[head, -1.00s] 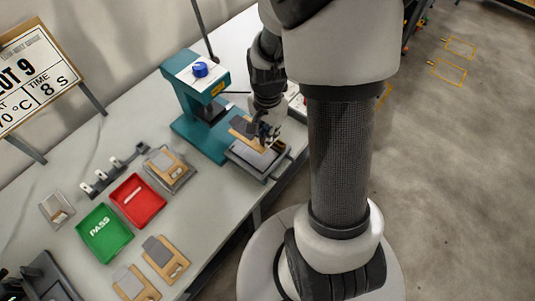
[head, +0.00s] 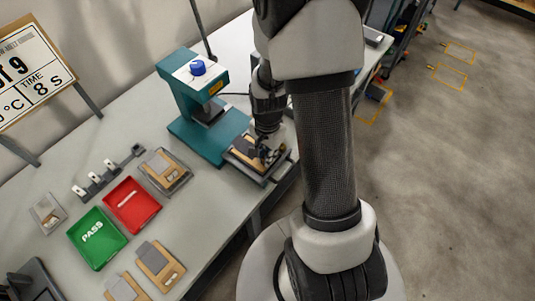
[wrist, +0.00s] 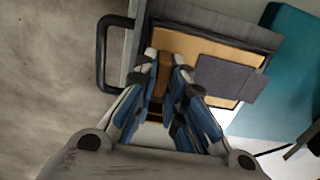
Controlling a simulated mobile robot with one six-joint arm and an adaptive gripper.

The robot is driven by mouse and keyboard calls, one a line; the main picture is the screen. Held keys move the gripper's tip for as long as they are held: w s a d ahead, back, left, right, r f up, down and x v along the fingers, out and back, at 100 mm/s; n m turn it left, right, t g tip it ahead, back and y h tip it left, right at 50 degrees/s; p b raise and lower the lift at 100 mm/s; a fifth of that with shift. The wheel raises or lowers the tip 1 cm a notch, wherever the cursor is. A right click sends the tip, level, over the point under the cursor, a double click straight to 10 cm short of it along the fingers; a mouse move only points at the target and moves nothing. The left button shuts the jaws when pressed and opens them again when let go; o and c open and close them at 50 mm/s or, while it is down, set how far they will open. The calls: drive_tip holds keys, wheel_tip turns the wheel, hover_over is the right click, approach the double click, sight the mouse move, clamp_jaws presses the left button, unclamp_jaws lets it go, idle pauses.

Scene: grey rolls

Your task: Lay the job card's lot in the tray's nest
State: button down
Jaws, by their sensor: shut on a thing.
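The job card (head: 28,72) stands at the left of the head view; a lot number ending in 9 and "8 S" are readable. My gripper (head: 266,153) is shut on the brown grip block of a tan board with a grey sheet (head: 244,147). In the wrist view my fingertips (wrist: 166,66) straddle the block, and the board (wrist: 206,46) lies inside the outline of the tray (wrist: 205,20). The tray (head: 262,179) sits in front of the teal press. I cannot tell whether the board touches the nest floor. The board's lot marking is not readable.
The teal press (head: 188,68) with a blue knob stands close behind the tray. A red bin (head: 132,205), a green PASS bin (head: 97,238), another loaded tray (head: 178,184) and more boards (head: 160,264) lie to the left. A black handle (wrist: 103,62) sticks out from my tray.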

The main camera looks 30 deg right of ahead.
drive_tip(key=shift+f, duration=0.25)
drive_tip(key=c, duration=1.7)
unclamp_jaws()
drive_tip(key=shift+r, duration=0.1)
drive_tip(key=shift+o, duration=0.2)
drive_tip(key=s+a+r+n+t+p, duration=0.1)
drive_tip(key=a+r+n+p, duration=0.1)
drive_tip(key=r, duration=0.7)
drive_tip(key=s+a+r+n+t+p, duration=0.1)
drive_tip(key=s+a+r+n, duration=0.1)
drive_tip(key=r, duration=0.6)
drive_tip(key=s+a+r+n+p, duration=0.1)
drive_tip(key=a+r+n+p, duration=0.15)
drive_tip(key=r, duration=0.65)
drive_tip(key=s+a+r+n+t+b, duration=0.1)
drive_tip(key=s+a+r+n+t, duration=0.1)
drive_tip(key=s+a+r+n, duration=0.2)
drive_tip(key=s+r+n, duration=0.3)
drive_tip(key=s, duration=0.2)
drive_tip(key=shift+s+t, duration=0.3)
drive_tip(key=shift+a+n, duration=0.1)
drive_tip(key=shift+n, duration=0.15)
